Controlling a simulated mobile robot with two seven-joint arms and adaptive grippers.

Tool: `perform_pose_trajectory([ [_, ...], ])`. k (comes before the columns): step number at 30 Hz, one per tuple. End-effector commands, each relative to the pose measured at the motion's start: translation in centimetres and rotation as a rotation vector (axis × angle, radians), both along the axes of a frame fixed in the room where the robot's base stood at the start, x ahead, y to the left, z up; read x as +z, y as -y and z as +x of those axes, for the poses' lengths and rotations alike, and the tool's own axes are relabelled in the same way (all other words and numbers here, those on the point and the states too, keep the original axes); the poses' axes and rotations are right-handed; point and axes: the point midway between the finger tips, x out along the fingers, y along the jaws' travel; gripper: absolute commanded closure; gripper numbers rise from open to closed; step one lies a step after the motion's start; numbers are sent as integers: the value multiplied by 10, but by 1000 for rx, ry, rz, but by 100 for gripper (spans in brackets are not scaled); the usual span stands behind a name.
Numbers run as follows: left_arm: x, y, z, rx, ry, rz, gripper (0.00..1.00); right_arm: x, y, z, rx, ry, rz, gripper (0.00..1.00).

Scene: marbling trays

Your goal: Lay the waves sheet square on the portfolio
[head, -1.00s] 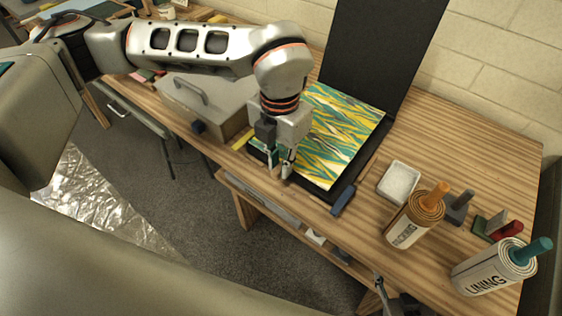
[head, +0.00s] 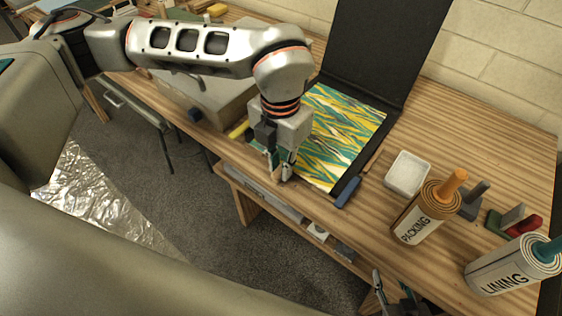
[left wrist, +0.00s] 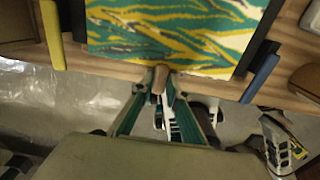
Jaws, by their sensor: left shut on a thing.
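The waves sheet (head: 340,135), yellow, green and white, lies over the open black portfolio (head: 346,188), whose tall cover (head: 380,40) stands up behind. In the left wrist view the waves sheet (left wrist: 170,35) covers the portfolio's near edge, with a wider black strip at right (left wrist: 262,52) than at left. My left gripper (head: 279,176) is shut on a small wooden tab (left wrist: 159,80) at the sheet's near edge, by the table front. My arm hides the sheet's left part in the head view. My right gripper (head: 390,296) is low at the bottom, partly cut off and empty-looking.
A grey case (head: 205,92) stands at left.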

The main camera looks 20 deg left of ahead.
Motion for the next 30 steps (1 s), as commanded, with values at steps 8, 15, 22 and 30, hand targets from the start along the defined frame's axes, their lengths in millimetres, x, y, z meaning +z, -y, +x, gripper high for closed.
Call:
perform_pose_trajectory([
  [8, 0, 0, 0, 0, 1, 0, 78, 0, 0, 0, 0, 0, 0, 67],
  [15, 0, 0, 0, 0, 1, 0, 66, 0, 0, 0, 0, 1, 0, 67],
  [22, 0, 0, 0, 0, 0, 0, 49, 0, 0, 0, 0, 1, 0, 67],
  [30, 0, 0, 0, 0, 0, 0, 49, 0, 0, 0, 0, 1, 0, 67],
])
